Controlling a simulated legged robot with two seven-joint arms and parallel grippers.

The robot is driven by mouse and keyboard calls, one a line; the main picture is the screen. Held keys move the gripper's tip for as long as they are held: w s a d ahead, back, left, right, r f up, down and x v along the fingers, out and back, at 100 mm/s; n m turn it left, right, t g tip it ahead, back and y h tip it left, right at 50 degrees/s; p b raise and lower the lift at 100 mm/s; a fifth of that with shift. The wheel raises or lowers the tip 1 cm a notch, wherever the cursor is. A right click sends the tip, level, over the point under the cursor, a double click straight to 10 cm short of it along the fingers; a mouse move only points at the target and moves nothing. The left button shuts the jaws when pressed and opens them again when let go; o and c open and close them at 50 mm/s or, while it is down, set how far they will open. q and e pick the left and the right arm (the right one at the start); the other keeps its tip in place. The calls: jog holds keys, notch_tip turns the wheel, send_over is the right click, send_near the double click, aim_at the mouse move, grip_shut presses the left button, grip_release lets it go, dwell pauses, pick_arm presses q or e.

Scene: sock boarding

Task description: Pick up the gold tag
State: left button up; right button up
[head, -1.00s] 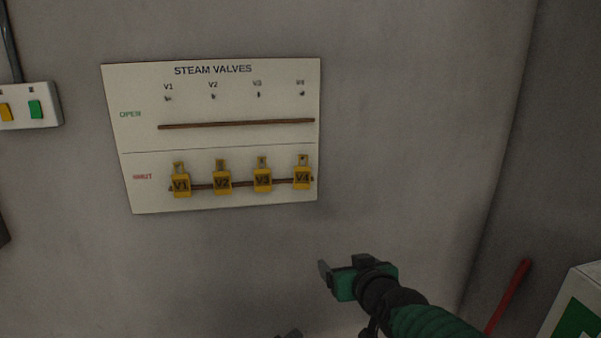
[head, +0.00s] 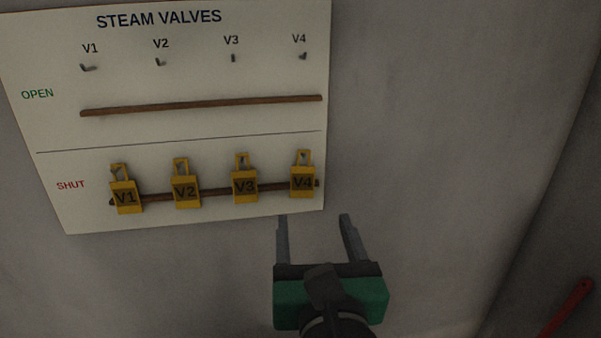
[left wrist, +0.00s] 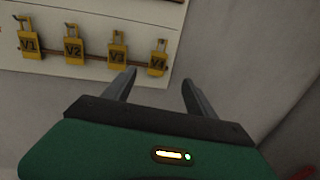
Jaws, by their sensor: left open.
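Several gold-yellow tags hang in the SHUT row of the steam valves board, marked V1 (head: 125,197), V2 (head: 186,193), V3 (head: 245,186) and V4 (head: 304,182). They look alike in colour; each has a looped top on a small hook. My left gripper (head: 314,217) is open and empty, its fingers pointing up at the wall just below the V4 tag and the board's lower right corner. In the left wrist view, the V4 tag (left wrist: 158,62) shows just above the gap between the fingertips (left wrist: 158,77). My right gripper is not in view.
The white board (head: 205,75) has an OPEN row with bare hooks above and a brown rail (head: 200,105). Another brown rail runs behind the tags. The grey wall (head: 430,130) right of the board is clear. A red bar (head: 568,308) stands at the lower right.

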aim_at(304, 174)
pick_arm(q)
jog(key=w+p, duration=0.2)
jog(key=w, duration=0.2)
jog(key=w+a+p, duration=0.1)
jog(key=w+p, duration=0.1)
jog(key=w, duration=0.3)
jog(key=w+p, duration=0.3)
jog(key=w, duration=0.2)
jog(key=shift+a+r, duration=0.2)
jog(key=shift+a, duration=0.15)
jog(key=shift+w+f, duration=0.1)
jog(key=shift+w, duration=0.05)
jog(key=shift+w+d+f, duration=0.1)
jog(key=shift+w, duration=0.05)
jog(key=c, duration=1.4)
